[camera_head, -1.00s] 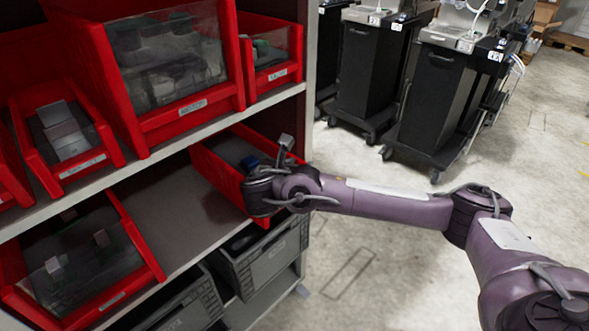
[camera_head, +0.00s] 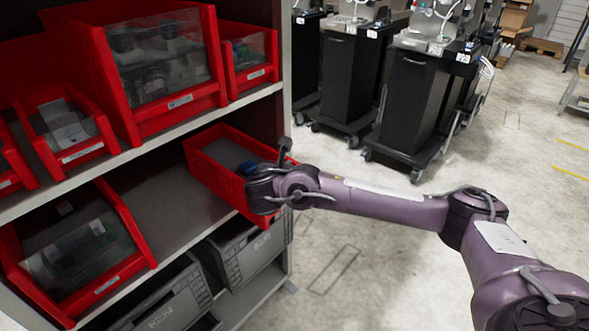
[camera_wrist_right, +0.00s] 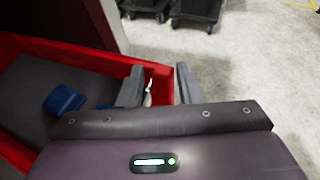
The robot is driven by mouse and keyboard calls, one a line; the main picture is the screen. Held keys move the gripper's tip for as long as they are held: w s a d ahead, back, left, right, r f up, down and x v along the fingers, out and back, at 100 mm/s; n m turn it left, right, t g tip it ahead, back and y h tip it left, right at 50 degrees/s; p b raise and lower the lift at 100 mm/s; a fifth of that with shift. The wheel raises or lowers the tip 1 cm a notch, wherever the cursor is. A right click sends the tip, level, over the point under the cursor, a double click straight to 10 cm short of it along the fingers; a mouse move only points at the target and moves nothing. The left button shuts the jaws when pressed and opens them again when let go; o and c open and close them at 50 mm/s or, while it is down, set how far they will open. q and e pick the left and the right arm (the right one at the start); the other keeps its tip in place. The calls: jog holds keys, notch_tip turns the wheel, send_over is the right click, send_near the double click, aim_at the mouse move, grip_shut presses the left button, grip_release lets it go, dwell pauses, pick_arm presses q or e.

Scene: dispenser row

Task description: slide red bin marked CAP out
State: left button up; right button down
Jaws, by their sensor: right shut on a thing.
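A red open bin (camera_head: 212,177) is on the middle shelf at its right end, angled and with its front past the shelf edge. It also shows in the right wrist view (camera_wrist_right: 82,52), with a blue object (camera_wrist_right: 63,99) inside on its grey floor. My right gripper (camera_wrist_right: 160,83) has one finger on each side of the bin's red front wall and is shut on it. In the head view my right gripper (camera_head: 264,186) covers the bin's front, so its label is hidden and I cannot read CAP. My left gripper is not in view.
The shelf's right upright (camera_head: 281,118) stands close beside the bin. Other red bins sit on the upper shelf (camera_head: 160,142) and left on the middle shelf (camera_head: 75,302). Grey crates (camera_head: 243,262) stand below.

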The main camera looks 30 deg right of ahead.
jog(key=shift+f, duration=0.2)
jog(key=c, duration=0.9)
grip_release()
jog(key=shift+d, duration=0.1)
jog(key=shift+c, duration=0.2)
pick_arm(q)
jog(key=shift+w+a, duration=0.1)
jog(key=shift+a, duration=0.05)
pick_arm(e)
jog(key=shift+r, duration=0.1)
jog(key=shift+s+a+r, duration=0.1)
jog(key=shift+a, duration=0.15)
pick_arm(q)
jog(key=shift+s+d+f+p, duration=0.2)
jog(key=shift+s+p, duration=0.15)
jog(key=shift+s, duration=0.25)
pick_arm(e)
jog(key=v, duration=0.7)
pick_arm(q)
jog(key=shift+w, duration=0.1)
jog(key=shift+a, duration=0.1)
